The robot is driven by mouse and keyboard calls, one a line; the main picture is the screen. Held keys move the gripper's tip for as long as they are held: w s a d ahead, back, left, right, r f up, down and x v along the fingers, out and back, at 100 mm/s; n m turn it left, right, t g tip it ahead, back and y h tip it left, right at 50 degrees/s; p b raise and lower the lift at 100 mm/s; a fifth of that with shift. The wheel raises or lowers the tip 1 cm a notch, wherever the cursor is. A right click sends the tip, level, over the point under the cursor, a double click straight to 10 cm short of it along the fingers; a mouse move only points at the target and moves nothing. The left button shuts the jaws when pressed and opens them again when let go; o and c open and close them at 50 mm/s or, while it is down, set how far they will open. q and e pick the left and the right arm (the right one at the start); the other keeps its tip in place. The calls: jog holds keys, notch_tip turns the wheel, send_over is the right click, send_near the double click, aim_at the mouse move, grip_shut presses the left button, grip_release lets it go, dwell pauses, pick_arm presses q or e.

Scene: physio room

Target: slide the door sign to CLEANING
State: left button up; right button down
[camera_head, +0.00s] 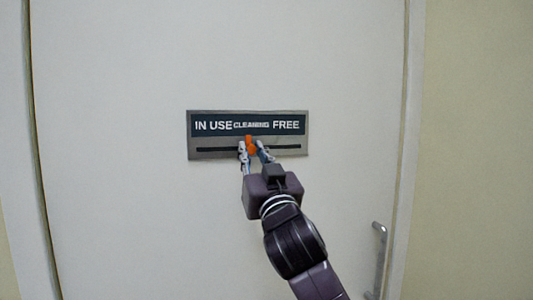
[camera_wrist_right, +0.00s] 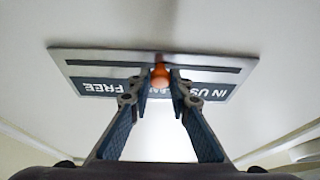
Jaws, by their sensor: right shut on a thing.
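The door sign (camera_head: 194,153) is a grey metal plate with a dark band reading IN USE, CLEANING and FREE from left to right. A dark slot runs below the words. An orange slider knob (camera_head: 250,144) stands in the slot under the word CLEANING. My right gripper (camera_head: 252,149) is shut on the knob. In the right wrist view the sign (camera_wrist_right: 220,66) appears upside down, with the orange knob (camera_wrist_right: 160,75) between the fingertips (camera_wrist_right: 160,78). The fingers hide part of the middle word there. My left gripper is not in view.
The sign is fixed on a white door (camera_head: 120,200). A metal door handle (camera_head: 380,260) is at the lower right, near the door frame (camera_head: 410,150). The door surface around the sign is clear.

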jog(key=shift+a, duration=0.15)
jog(key=shift+d, duration=0.2)
jog(key=shift+w+d, duration=0.15)
jog(key=shift+d, duration=0.2)
jog(key=c, duration=2.1)
grip_release()
jog(key=shift+d, duration=0.15)
jog(key=o, duration=0.3)
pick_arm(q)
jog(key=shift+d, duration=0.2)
pick_arm(e)
jog(key=v, duration=1.2)
